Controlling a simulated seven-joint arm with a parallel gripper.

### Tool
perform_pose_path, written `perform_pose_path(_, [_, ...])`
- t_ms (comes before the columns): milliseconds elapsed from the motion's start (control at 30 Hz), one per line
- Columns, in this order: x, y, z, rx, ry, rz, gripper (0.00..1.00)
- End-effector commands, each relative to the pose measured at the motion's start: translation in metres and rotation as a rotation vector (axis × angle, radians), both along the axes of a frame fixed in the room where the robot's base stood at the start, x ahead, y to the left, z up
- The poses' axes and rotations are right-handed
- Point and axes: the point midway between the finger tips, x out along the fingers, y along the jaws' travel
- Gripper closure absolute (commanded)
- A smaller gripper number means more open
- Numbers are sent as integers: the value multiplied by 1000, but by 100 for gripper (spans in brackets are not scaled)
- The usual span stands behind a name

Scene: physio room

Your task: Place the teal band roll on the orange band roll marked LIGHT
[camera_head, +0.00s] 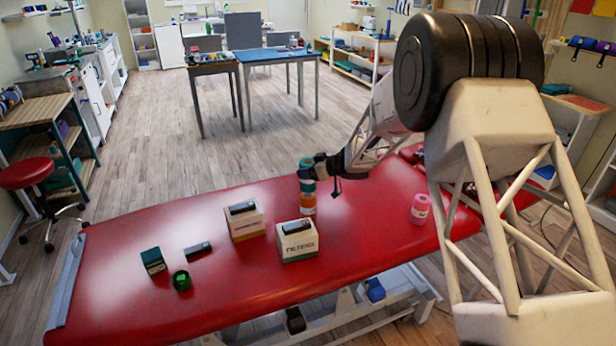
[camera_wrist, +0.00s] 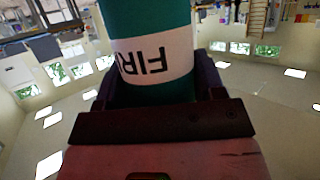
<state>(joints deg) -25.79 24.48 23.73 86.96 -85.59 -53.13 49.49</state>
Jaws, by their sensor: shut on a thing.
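The teal band roll (camera_head: 306,172) is in my gripper (camera_head: 320,167). In the wrist view the teal roll (camera_wrist: 152,92) fills the space between the two dark fingers of my gripper (camera_wrist: 155,85), and its white label shows "FIR". In the head view it is roughly upright, directly above the orange band roll (camera_head: 308,205), which stands on the red table. Their edges meet in the picture; I cannot tell whether they touch or a small gap remains. The orange roll's marking is too small to read.
On the red table (camera_head: 230,290) stand two boxes (camera_head: 246,228) (camera_head: 297,249) with dark items on top, left of the orange roll. A pink roll (camera_head: 419,212) is to the right. A teal box (camera_head: 153,264), a dark item (camera_head: 198,250) and a green roll (camera_head: 181,281) lie farther left.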

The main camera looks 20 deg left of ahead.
Motion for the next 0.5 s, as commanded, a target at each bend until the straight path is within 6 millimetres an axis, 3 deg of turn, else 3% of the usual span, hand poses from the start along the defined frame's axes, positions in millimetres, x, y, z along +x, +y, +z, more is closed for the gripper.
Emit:
perform_pose_path(200, [0, 0, -23, -1, 1, 1, 70])
perform_pose_path(500, [0, 0, -27, 0, 0, 0, 70])
